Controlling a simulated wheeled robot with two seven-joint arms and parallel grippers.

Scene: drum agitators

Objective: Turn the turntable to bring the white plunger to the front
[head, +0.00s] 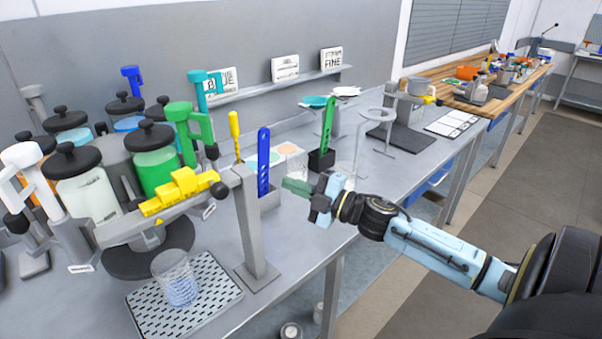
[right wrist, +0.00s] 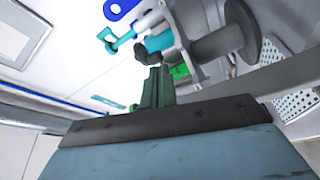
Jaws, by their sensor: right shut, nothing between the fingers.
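The turntable (head: 150,262) is a dark round base on the left of the bench. It carries several black-lidded jars. The white plunger (head: 22,160) has a white handle and stands at the far left, beside a jar with pale contents (head: 88,190). A green plunger (head: 185,125) stands beside the green jar (head: 153,160). Teal (head: 200,78) and blue (head: 131,76) plungers show behind. My right gripper (head: 297,187) is shut and empty, right of the blue slotted paddle and apart from the turntable. Its green fingers (right wrist: 155,88) show in the right wrist view. My left gripper is out of view.
A yellow stepped bar (head: 180,192) on a grey arm crosses before the jars. A grey post (head: 252,225) and blue slotted paddle (head: 263,162) stand between my gripper and the turntable. A clear beaker (head: 176,278) sits on the perforated tray (head: 208,305).

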